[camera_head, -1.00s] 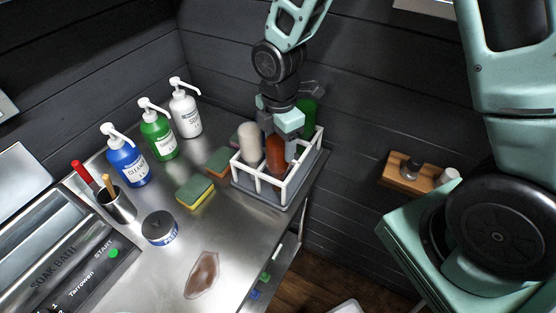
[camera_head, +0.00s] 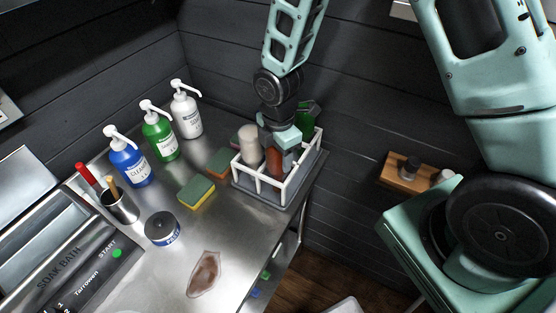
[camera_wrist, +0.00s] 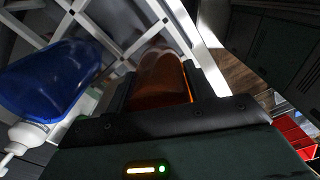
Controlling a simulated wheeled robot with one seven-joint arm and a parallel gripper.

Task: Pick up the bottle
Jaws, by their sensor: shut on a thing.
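A reddish-brown bottle (camera_head: 273,163) stands in a white rack (camera_head: 262,184) at the table's far right corner. My gripper (camera_head: 283,150) reaches down from above into the rack and is shut on this bottle. In the wrist view the brown bottle (camera_wrist: 162,80) lies between the dark fingers, in front of the white rack bars (camera_wrist: 115,50). The gripper hides part of the bottle in the head view. A pale bottle (camera_head: 250,142) stands beside it in the rack, and a green bottle (camera_head: 307,113) shows behind the gripper.
Blue (camera_head: 128,165), green (camera_head: 160,140) and white (camera_head: 187,115) pump bottles line the back left. Sponges (camera_head: 196,192), a round tin (camera_head: 162,229) and a brown stain (camera_head: 204,274) lie on the metal table. A wooden wall shelf (camera_head: 404,181) is at right.

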